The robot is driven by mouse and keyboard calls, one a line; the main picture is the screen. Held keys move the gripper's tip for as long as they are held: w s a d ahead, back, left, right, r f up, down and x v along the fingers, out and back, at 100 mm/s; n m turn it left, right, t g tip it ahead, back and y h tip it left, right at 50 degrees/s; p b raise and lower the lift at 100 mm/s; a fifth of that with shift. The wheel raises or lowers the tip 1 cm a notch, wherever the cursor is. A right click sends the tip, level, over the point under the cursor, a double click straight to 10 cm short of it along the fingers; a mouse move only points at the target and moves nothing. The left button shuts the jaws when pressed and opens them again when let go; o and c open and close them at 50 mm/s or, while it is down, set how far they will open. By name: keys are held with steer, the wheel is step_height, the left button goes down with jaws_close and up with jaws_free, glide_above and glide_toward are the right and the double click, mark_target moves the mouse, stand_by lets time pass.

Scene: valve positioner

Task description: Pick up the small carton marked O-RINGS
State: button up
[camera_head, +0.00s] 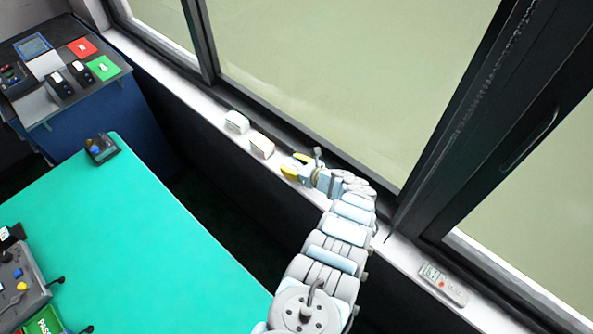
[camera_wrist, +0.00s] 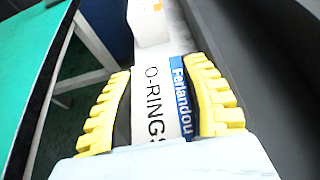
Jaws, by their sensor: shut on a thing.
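The held carton is hard to make out there. I cannot tell whether it still touches the sill.
Two other small cartons, a white one (camera_head: 236,121) and a brownish-white one (camera_head: 262,147), stand on the sill beyond my fingers. Window glass and frame border the sill. A remote control (camera_head: 442,285) lies at the right. A green table (camera_head: 130,245) stands to the left, across a dark gap.

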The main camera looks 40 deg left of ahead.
mark_target(291, 162)
steer(key=shift+r, duration=0.1)
step_height(291, 162, up, 3)
steer(key=shift+p, duration=1.05)
steer(key=shift+s+r+p, duration=0.15)
steer(key=shift+r+p, duration=0.15)
steer(key=shift+r, duration=0.1)
steer(key=shift+s+d+r+p, duration=0.25)
steer(key=shift+s+r+p, duration=0.55)
steer(key=shift+p, duration=0.05)
steer(key=s+d+r+p, duration=0.3)
steer(key=s+r+p, duration=0.4)
steer(key=s+p, duration=0.4)
steer(key=p, duration=0.4)
steer(key=shift+s+d+r, duration=0.15)
steer(key=shift+s+r, duration=0.1)
steer(key=shift+s, duration=0.05)
